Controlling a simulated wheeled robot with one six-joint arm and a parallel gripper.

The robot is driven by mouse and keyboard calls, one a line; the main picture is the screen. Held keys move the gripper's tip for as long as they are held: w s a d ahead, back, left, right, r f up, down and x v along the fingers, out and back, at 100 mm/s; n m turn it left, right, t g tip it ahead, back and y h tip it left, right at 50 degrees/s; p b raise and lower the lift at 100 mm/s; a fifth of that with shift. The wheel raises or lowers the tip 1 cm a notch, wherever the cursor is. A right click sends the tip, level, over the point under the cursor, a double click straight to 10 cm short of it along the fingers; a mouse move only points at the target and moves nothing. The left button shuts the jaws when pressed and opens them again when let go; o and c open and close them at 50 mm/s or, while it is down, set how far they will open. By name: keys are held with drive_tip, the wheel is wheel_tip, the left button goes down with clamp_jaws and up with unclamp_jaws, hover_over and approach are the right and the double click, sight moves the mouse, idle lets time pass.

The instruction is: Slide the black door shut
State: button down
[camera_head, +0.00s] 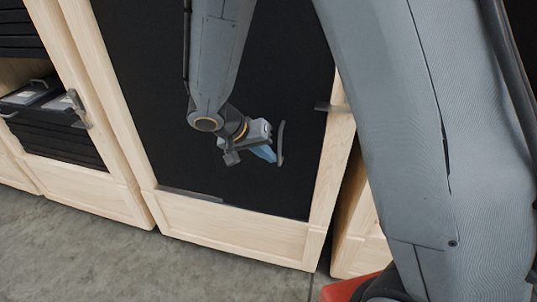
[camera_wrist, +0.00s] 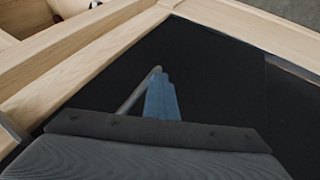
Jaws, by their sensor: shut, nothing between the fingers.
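The black door (camera_head: 150,110) is a flat dark panel in a pale wood cabinet frame (camera_head: 235,232). It also fills much of the wrist view (camera_wrist: 215,75). A grey curved handle (camera_head: 282,142) stands upright on its right part, and the handle shows as a slanted bar in the wrist view (camera_wrist: 136,93). My gripper (camera_head: 265,153) is shut and empty, with its blue fingers just left of the handle. The fingers (camera_wrist: 161,98) lie right beside the bar in the wrist view; I cannot tell whether they touch it.
A small dark catch (camera_head: 323,107) sits at the right frame post. A grey strip (camera_head: 190,194) lies along the bottom rail. At left, an open cabinet holds black totes (camera_head: 60,145). My arm covers much of the right side. Grey floor (camera_head: 90,255) is clear in front.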

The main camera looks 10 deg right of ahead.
drive_tip(key=shift+s+d, duration=0.15)
drive_tip(key=shift+d, duration=0.1)
